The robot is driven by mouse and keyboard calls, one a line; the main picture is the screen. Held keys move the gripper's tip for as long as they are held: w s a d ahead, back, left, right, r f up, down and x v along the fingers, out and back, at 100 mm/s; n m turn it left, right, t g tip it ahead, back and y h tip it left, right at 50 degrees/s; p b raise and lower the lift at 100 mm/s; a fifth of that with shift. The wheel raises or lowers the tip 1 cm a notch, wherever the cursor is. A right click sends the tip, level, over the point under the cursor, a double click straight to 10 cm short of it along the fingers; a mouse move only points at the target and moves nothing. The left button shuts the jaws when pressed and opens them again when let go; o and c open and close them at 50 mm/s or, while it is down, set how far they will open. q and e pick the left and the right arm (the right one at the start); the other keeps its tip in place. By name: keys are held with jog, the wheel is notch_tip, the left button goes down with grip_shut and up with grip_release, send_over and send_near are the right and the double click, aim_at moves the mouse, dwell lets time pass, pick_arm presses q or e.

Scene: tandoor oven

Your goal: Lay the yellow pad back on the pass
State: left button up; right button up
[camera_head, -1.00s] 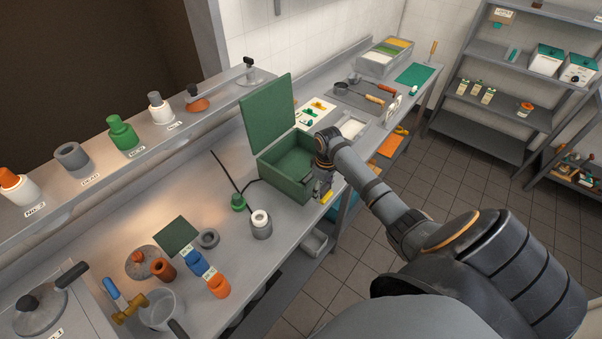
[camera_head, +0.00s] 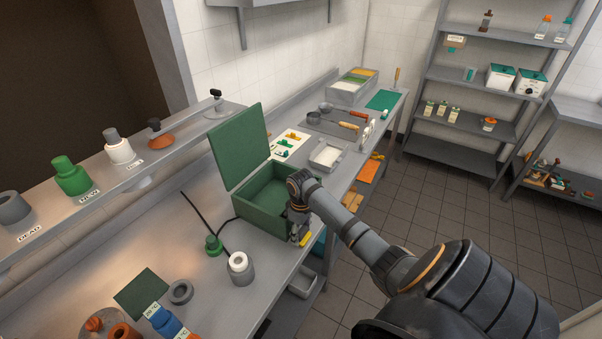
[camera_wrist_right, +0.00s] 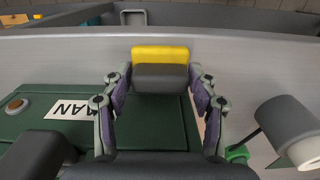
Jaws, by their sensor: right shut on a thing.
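The yellow pad (camera_head: 306,240) has a yellow face on a dark grey body. It is between the fingers of my right gripper (camera_head: 299,226), beside the near right corner of the open green box (camera_head: 262,219), by the counter's front edge. In the right wrist view the pad (camera_wrist_right: 160,54) sits between both fingertips of the right gripper (camera_wrist_right: 159,82), which is shut on it. Whether the pad touches the counter cannot be told. The steel counter (camera_head: 215,285) carries the green box. My left gripper is not in view.
A white-and-grey pot (camera_head: 239,268) and a green weight-like piece (camera_head: 213,245) stand left of the box. A white tray (camera_head: 328,155) lies beyond it. A raised steel ledge (camera_head: 150,170) with several capped pieces runs along the back. The floor (camera_head: 400,215) to the right is clear.

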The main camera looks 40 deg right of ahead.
aim_at(301, 230)
jog(key=o, duration=1.2)
jog(key=shift+f, duration=0.15)
jog(key=shift+c, duration=0.2)
jog(key=shift+o, duration=0.6)
jog(key=shift+w, duration=0.1)
jog(key=shift+r, duration=0.2)
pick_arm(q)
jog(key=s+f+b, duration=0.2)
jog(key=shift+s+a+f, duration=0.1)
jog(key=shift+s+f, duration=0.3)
pick_arm(e)
notch_tip(301, 230, up, 12)
jog(key=shift+a+f, duration=0.1)
